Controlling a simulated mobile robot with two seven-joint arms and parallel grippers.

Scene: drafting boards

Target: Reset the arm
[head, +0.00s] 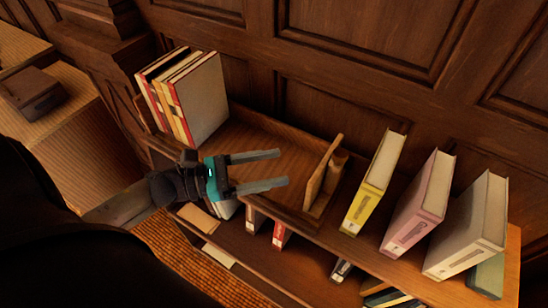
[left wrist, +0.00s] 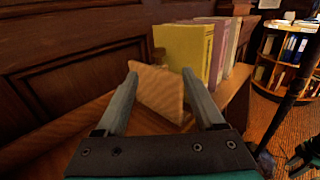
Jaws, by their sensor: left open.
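My left gripper (head: 258,172) is open and empty above the tray-like wooden rack on the shelf in the head view. Its two fingers point right, toward an upright wooden divider (head: 323,173). In the left wrist view, my left gripper (left wrist: 160,82) has its fingers apart, with the wooden divider (left wrist: 158,95) showing beyond and between them. I cannot tell from these views whether a finger touches it.
Several upright books (head: 198,100) stand at the rack's left end. A yellow book (head: 374,183), a pink book (head: 418,203) and a white book (head: 470,226) stand right of the divider. Dark wood panelling (head: 345,40) rises behind. The rack's middle is clear.

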